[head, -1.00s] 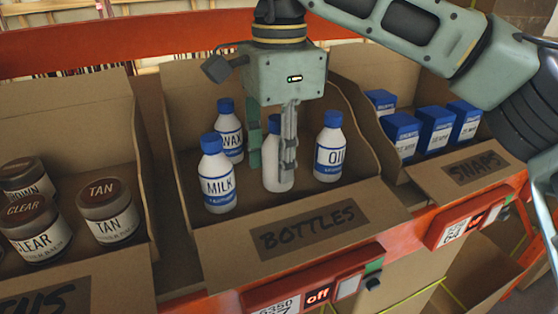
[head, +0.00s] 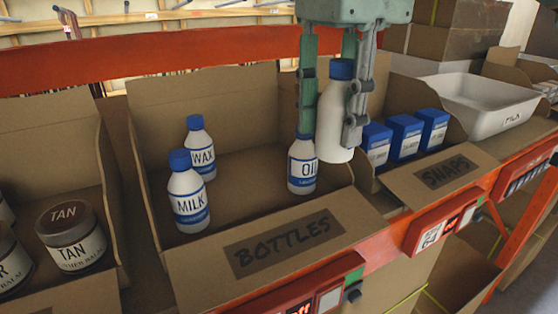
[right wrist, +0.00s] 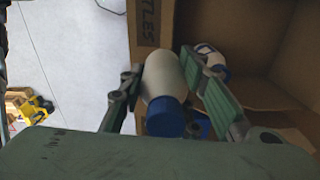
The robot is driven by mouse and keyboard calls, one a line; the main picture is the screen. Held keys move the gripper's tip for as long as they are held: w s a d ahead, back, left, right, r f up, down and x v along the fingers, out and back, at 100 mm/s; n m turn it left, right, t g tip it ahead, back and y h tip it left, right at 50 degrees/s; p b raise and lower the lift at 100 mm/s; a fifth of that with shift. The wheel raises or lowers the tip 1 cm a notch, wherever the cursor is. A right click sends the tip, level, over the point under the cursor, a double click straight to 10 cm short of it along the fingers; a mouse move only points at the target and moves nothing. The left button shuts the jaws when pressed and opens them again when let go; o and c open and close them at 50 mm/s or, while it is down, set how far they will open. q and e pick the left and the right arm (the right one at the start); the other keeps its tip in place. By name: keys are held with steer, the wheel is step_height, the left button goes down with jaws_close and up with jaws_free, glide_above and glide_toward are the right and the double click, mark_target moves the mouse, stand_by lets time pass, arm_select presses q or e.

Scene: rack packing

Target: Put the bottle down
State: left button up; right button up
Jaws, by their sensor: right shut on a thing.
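My right gripper (head: 335,115) is shut on a white bottle with a blue cap (head: 336,112). The bottle is upright, raised above the right side of the box marked BOTTLES (head: 290,247), its label turned out of sight. It also shows between the fingers in the right wrist view (right wrist: 163,85). Inside the box stand the MILK bottle (head: 188,195), the WAX bottle (head: 200,150) behind it, and the OIL bottle (head: 301,170), partly covered by a finger of my right gripper. My left gripper is not in view.
A box marked SNAPS (head: 445,178) with several blue-and-white cartons (head: 405,135) stands to the right. A white bin (head: 485,103) is beyond it. Jars such as TAN (head: 70,238) are in the left box. The BOTTLES box has free floor between WAX and OIL.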

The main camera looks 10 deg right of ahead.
steer(key=m, duration=0.4)
steer(key=shift+s+m, duration=0.1)
steer(key=shift+m, duration=0.3)
steer(key=m, duration=0.5)
steer(key=shift+a+b, duration=0.25)
steer(key=shift+b, duration=0.15)
steer(key=m, duration=0.5)
steer(key=shift+s+a+m, duration=0.15)
steer(key=shift+m, duration=0.15)
steer(key=m, duration=0.3)
steer(key=shift+a+r+m, duration=0.1)
steer(key=shift+a+m, duration=0.05)
steer(key=shift+m, duration=0.15)
steer(key=w+a+f+p, duration=0.1)
steer(key=w+a+f, duration=0.1)
steer(key=a, duration=0.1)
steer(key=w+a+f+p, duration=0.2)
steer(key=a, duration=0.1)
steer(key=w+a+f+p, duration=0.1)
steer(key=w+a+f, duration=0.1)
steer(key=a+f, duration=0.1)
steer(key=shift+a+p, duration=0.3)
steer(key=shift+a, duration=0.25)
step_height(320, 180, down, 3)
steer(key=shift+s+d+p, duration=0.1)
steer(key=shift+p, duration=0.75)
steer(key=shift+f, duration=0.65)
steer(key=o, duration=1.2)
